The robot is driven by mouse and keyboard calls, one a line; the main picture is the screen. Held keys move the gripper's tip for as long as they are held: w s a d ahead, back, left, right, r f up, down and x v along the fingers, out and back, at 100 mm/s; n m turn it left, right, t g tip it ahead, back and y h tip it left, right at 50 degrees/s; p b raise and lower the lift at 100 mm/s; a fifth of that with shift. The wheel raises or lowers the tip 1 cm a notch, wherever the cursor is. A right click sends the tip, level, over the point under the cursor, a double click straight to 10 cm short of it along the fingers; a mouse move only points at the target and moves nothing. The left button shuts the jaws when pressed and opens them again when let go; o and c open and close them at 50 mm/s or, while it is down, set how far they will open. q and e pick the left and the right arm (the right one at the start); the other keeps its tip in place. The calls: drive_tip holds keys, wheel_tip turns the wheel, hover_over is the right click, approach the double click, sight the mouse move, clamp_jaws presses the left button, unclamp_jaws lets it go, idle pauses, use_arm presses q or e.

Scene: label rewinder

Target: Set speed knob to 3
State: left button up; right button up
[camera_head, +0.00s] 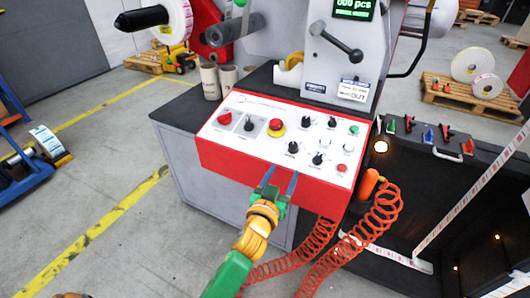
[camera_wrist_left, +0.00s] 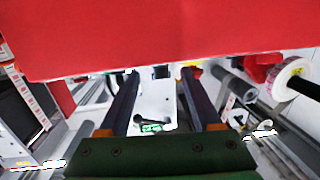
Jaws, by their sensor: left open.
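The control panel (camera_head: 252,110) has a white sloping top and a red front face, and carries several black knobs. One black knob (camera_head: 293,147) is near the panel's front edge, another (camera_head: 318,159) is to its right, and others are further back. Their labels are too small to read, so I cannot tell which is the speed knob or its setting. My left gripper (camera_head: 279,180) is open and empty in front of the panel's red front, just below the front knobs. In the left wrist view its two dark fingers (camera_wrist_left: 160,88) are apart beneath the red face (camera_wrist_left: 160,40). My right gripper is not in view.
An orange coiled hose (camera_head: 378,215) hangs at the right.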

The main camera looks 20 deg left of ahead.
sight(292, 149)
use_arm(q)
drive_tip(key=r, duration=0.1)
drive_tip(key=w+r, duration=0.1)
drive_tip(key=r+t, duration=0.1)
drive_tip(key=shift+w+a, duration=0.15)
drive_tip(key=shift+w, duration=0.1)
drive_tip(key=w, duration=0.3)
drive_tip(key=w+b, duration=0.1)
drive_tip(key=w, duration=0.1)
drive_tip(key=shift+w+a+f, duration=0.1)
drive_tip(key=shift+w+f, duration=0.1)
drive_tip(key=shift+w, duration=0.2)
drive_tip(key=shift+s+r, duration=0.1)
clamp_jaws()
